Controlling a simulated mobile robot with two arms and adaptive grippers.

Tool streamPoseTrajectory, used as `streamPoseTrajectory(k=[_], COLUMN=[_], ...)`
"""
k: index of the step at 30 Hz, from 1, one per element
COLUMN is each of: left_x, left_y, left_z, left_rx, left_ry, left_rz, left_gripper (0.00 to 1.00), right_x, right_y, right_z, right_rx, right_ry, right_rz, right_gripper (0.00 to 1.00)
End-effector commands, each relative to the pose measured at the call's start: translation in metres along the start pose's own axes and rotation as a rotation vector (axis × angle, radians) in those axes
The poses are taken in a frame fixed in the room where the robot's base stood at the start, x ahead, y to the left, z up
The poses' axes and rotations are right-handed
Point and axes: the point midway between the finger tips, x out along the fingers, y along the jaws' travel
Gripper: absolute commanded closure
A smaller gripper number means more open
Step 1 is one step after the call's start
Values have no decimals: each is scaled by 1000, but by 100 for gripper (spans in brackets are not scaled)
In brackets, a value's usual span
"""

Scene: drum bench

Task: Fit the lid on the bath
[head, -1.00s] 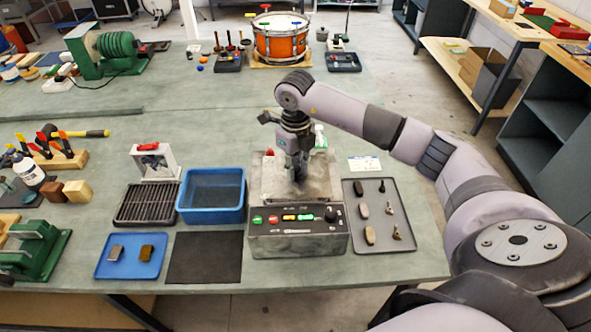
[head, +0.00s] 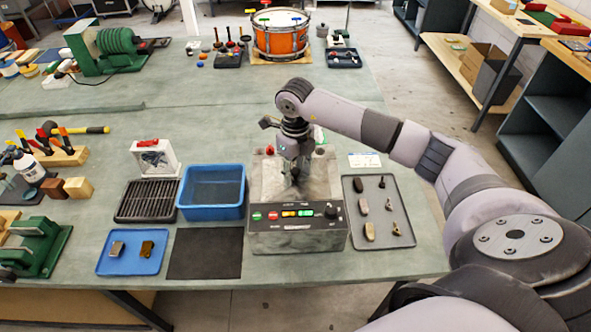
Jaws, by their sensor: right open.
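The bath is a grey metal box (head: 297,241) with a front panel of red, green and yellow controls and a dark knob. A grey lid (head: 322,185) appears to lie over its top, but my right gripper and wrist hide much of it, so I cannot tell how well it seats. My right gripper (head: 295,178) points down over the middle of the lid. It is open, with its tips at or just above the lid. My left gripper is out of view.
A blue bin (head: 211,213) and black rack (head: 147,217) stand left of the bath, with a dark mat (head: 205,271) and blue tray (head: 133,270) in front. A grey tray (head: 358,239) of small parts lies close on the right. A drum (head: 281,43) stands behind.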

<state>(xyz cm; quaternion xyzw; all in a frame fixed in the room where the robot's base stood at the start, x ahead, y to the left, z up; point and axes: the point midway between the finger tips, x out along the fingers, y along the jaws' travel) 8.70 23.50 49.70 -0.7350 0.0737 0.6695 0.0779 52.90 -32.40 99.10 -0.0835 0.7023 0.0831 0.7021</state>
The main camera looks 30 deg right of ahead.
Motion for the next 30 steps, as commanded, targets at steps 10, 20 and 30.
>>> streamPoseTrajectory(k=[10, 20, 30], left_x=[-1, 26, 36], left_y=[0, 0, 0], left_z=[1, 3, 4], left_rx=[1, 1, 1], left_ry=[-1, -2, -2], left_rz=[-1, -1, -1], left_gripper=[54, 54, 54], right_x=[-9, -76, -122], right_y=[0, 0, 0], right_z=[1, 1, 0], right_rx=[0, 0, 0], right_ry=[-4, -7, -1], right_rz=[0, -2, 0], right_gripper=[59, 59, 59])
